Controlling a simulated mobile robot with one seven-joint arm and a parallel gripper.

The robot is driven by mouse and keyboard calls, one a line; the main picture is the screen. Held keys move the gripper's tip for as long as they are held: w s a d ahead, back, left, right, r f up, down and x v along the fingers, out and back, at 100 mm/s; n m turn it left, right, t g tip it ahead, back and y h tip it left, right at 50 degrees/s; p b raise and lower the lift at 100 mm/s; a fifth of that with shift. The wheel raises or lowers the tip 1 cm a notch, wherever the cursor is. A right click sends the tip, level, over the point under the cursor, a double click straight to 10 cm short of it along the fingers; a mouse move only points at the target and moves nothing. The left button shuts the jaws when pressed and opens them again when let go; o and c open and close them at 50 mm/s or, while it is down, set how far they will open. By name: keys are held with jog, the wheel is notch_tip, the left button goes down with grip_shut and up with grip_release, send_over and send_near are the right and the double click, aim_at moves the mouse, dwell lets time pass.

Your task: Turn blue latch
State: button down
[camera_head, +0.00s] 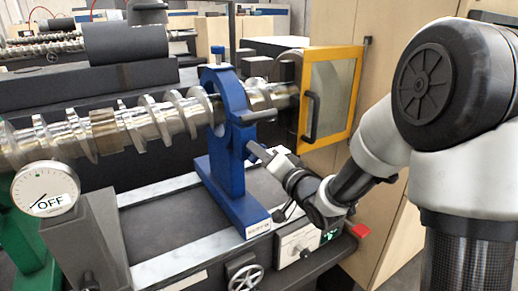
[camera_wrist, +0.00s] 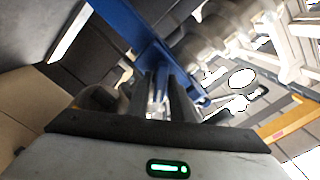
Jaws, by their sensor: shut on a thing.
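The blue stand (camera_head: 222,150) is upright on the machine bed, with its ring around the metal screw shaft. My gripper (camera_head: 258,151) reaches in from the right, at the right side of the stand, just below the ring. In the wrist view the fingers of my gripper (camera_wrist: 163,98) point at the blue stand (camera_wrist: 140,28) and are closed around a narrow part between them. That part looks like the latch's lower end, but it is mostly hidden by the fingers.
The metal screw shaft (camera_head: 150,122) runs across the bed to a chuck behind a yellow-framed door (camera_head: 331,95). A round dial reading OFF (camera_head: 45,189) is at the left. A handwheel (camera_head: 245,277) and a control panel (camera_head: 299,243) are at the front, below my arm.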

jog(key=m+p, duration=0.2)
jog(key=m, duration=0.2)
jog(key=shift+d+m, duration=0.1)
jog(key=shift+m, duration=0.2)
jog(key=shift+f+m+p, duration=0.15)
jog(key=shift+m+p, duration=1)
jog(key=shift+m, duration=0.35)
jog(key=c, duration=1.8)
grip_release()
jog(key=shift+o, duration=0.2)
jog(key=shift+f, duration=0.1)
